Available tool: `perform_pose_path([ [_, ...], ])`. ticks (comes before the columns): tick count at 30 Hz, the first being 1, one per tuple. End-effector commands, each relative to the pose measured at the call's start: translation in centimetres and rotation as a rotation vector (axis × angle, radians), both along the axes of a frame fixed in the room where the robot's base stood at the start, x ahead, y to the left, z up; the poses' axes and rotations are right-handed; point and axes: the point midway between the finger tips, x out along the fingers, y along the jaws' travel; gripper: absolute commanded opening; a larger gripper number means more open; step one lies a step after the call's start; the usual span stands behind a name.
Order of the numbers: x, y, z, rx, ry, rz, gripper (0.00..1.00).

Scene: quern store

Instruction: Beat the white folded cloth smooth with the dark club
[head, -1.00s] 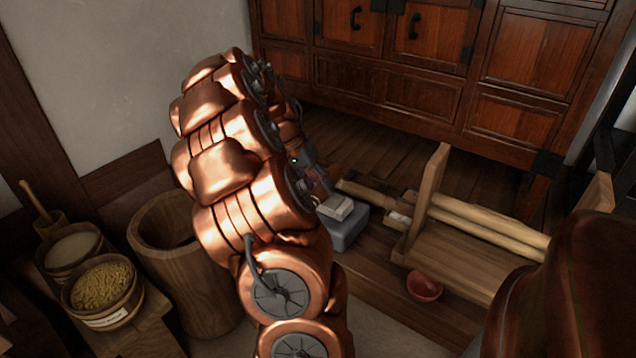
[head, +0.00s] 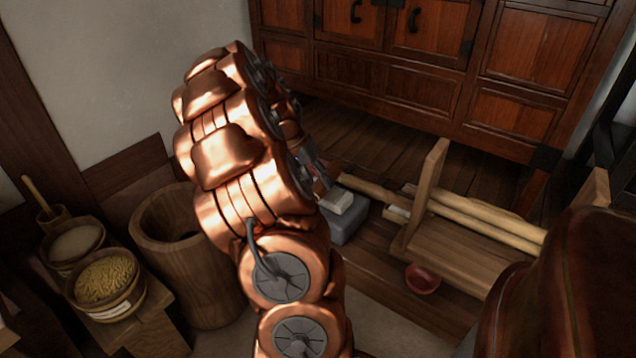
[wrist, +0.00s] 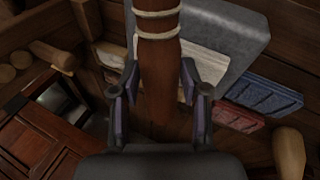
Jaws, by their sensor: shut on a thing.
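The white folded cloth (head: 337,200) lies on top of a grey stone block (head: 350,228). My gripper (head: 318,172) is just above and to the left of the cloth in the head view, partly hidden by my copper arm. In the wrist view, my gripper (wrist: 158,100) is shut on the dark club (wrist: 158,55), a brown wooden shaft with pale cord wound round it. The club crosses in front of the pale cloth (wrist: 205,65) and the stone block (wrist: 235,40). I cannot tell whether the club touches the cloth.
A blue folded cloth (wrist: 262,92) and a red one (wrist: 240,116) lie beside the block in the wrist view. To its right are a wooden frame with pale rollers (head: 490,215) and a red bowl (head: 422,279). A wooden tub (head: 180,245) stands left; a cabinet (head: 420,95) stands behind.

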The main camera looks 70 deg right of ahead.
Motion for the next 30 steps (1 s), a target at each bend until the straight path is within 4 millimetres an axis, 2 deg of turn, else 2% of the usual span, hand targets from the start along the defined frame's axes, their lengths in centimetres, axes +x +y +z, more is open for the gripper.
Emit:
perform_pose_path([
  [1,0.0,0.0,1.1,-0.002,-0.001,0.001,0.01],
  [4,0.0,0.0,1.8,-0.002,-0.001,0.001,0.01],
  [14,0.0,0.0,1.6,0.0,0.001,0.0,0.01],
  [19,0.0,0.1,0.6,0.002,0.002,0.0,0.01],
  [27,0.0,0.0,-2.2,0.0,0.001,0.001,0.01],
  [30,0.0,-0.1,-2.1,-0.001,0.0,0.0,0.01],
])
